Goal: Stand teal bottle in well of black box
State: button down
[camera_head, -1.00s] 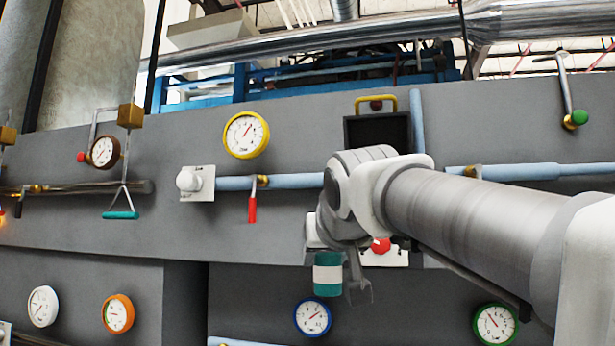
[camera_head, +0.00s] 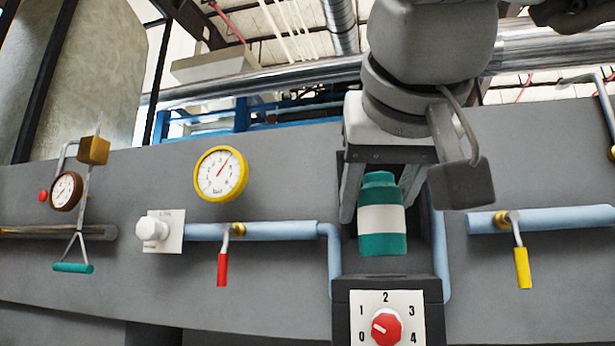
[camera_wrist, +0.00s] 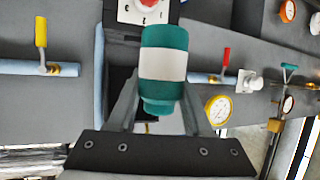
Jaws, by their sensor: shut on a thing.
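A teal bottle (camera_head: 381,215) with a white band is in my gripper (camera_head: 376,195), upright in the head view, in front of the dark opening of the black box (camera_head: 345,285). The box stands out from the grey wall with a numbered dial on its lower front. In the wrist view, the bottle (camera_wrist: 164,65) sits between the two fingers of my gripper (camera_wrist: 160,100), and it looks upside down there. The bottle covers most of the well, so I cannot tell whether its base touches the box floor.
A red dial knob (camera_head: 386,329) is just below the bottle. A yellow-handled valve (camera_head: 521,265) is to the right and a red-handled valve (camera_head: 222,268) to the left, on blue pipes. A yellow-rimmed gauge (camera_head: 220,174) is up left.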

jog(key=w+d, duration=0.2)
jog(key=w, duration=0.4)
jog(key=w+d+f+p, duration=0.1)
jog(key=w, duration=0.5)
jog(key=w+d, duration=0.2)
jog(key=w, duration=0.4)
jog(key=shift+w+d+f+p, duration=0.1)
jog(key=shift+d+f+p, duration=0.1)
jog(key=shift+d+p, duration=0.15)
notch_tip(320, 180, down, 4)
jog(key=b, duration=0.3)
dwell(0.3)
jog(key=shift+c, duration=1.2)
grip_release()
jog(key=b+v, duration=0.1)
jog(key=v, duration=1.6)
jog(key=shift+s, duration=0.3)
jog(key=shift+a, duration=0.1)
